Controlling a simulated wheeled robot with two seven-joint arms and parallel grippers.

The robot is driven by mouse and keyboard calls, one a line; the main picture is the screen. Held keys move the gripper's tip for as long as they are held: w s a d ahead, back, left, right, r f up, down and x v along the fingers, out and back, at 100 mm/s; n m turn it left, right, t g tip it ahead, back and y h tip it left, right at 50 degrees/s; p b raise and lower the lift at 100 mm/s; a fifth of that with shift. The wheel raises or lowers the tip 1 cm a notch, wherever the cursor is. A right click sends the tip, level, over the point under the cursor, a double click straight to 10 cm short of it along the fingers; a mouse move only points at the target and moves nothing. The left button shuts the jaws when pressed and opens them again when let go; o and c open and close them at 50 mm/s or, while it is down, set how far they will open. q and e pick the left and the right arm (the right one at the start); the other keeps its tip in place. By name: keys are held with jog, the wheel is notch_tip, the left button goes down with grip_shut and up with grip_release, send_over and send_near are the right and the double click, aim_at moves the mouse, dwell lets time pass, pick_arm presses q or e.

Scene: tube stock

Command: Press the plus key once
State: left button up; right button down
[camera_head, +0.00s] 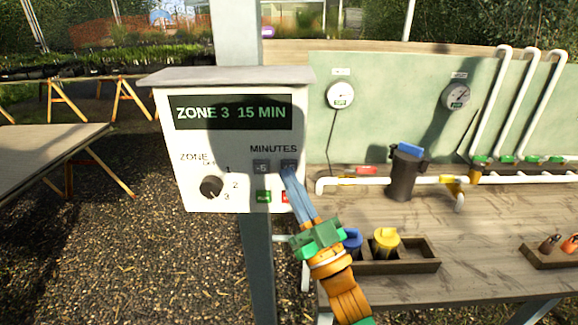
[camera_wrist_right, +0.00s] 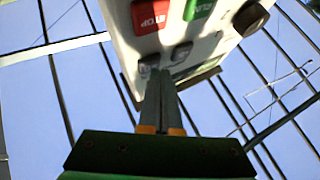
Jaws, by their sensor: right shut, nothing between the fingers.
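The white control box (camera_head: 230,196) hangs on a post, and its display (camera_head: 231,112) reads "ZONE 3 15 MIN". Under "MINUTES" are the -5 key (camera_head: 261,166) and, to its right, the plus key (camera_head: 288,162), partly hidden by my fingertips. My right gripper (camera_head: 289,175) is shut and empty, its tips at the plus key. In the right wrist view the shut fingertips (camera_wrist_right: 158,76) overlap the lower edge of the plus key (camera_wrist_right: 149,62); I cannot tell whether they touch or press it. My left gripper is out of view.
A green key (camera_head: 264,196) and a red key (camera_head: 286,196) sit just below, the red one close to my fingers. The zone knob (camera_head: 211,186) is at the left. A wooden bench (camera_head: 480,230) with pipes and a tray (camera_head: 415,264) stands at the right.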

jog(key=shift+s, duration=0.5)
jog(key=s+p, duration=0.2)
jog(key=s, duration=0.3)
dwell(0.6)
